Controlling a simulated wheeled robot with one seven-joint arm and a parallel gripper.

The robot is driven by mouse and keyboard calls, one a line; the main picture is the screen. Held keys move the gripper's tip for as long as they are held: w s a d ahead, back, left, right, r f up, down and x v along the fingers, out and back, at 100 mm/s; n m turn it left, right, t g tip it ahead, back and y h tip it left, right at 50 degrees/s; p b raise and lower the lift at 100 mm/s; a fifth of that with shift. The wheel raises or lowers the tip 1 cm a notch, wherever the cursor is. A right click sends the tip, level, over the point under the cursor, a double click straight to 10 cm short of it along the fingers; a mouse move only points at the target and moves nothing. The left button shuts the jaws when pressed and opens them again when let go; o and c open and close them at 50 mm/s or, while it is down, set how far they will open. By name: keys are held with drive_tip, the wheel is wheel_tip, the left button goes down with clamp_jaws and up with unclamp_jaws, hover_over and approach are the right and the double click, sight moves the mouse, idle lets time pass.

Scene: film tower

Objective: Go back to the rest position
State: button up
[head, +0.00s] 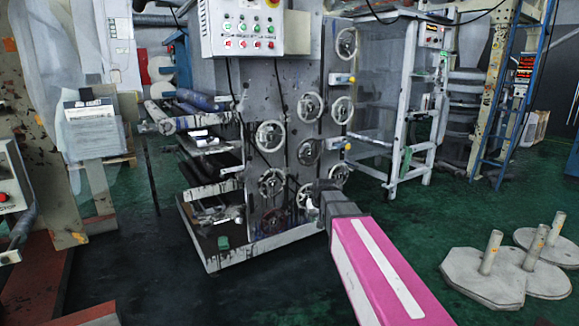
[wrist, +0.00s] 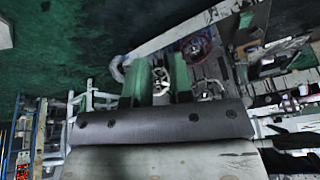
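My pink arm with a white stripe (head: 375,265) reaches from the bottom right of the head view toward the machine. Its dark end and my gripper (head: 316,206) are in front of the machine's lower right side, and the fingers are too small to make out there. In the wrist view my gripper (wrist: 157,82) shows two green fingers standing apart, with a dark grey palm below them. Nothing is held between them. A handwheel of the machine shows through the gap, and I cannot tell how far it is from the fingertips.
The film tower machine (head: 285,110) stands ahead with several handwheels (head: 271,136) and a control box (head: 241,28). Grey plates with upright posts (head: 487,275) stand on the floor at the right. A blue ladder (head: 497,110) is behind. Green floor (head: 420,220) is clear between.

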drive_tip(key=s+d+f+g, duration=0.1)
drive_tip(key=s+d+f, duration=0.1)
drive_tip(key=s+f, duration=0.2)
drive_tip(key=s+d+f+m+g, duration=0.1)
drive_tip(key=s+d+f, duration=0.2)
drive_tip(key=s, duration=0.8)
drive_tip(key=s+d+f+g+h, duration=0.1)
drive_tip(key=s+d+f+g, duration=0.1)
drive_tip(key=s+f, duration=0.5)
drive_tip(key=shift+s+d, duration=0.3)
drive_tip(key=shift+d, duration=0.2)
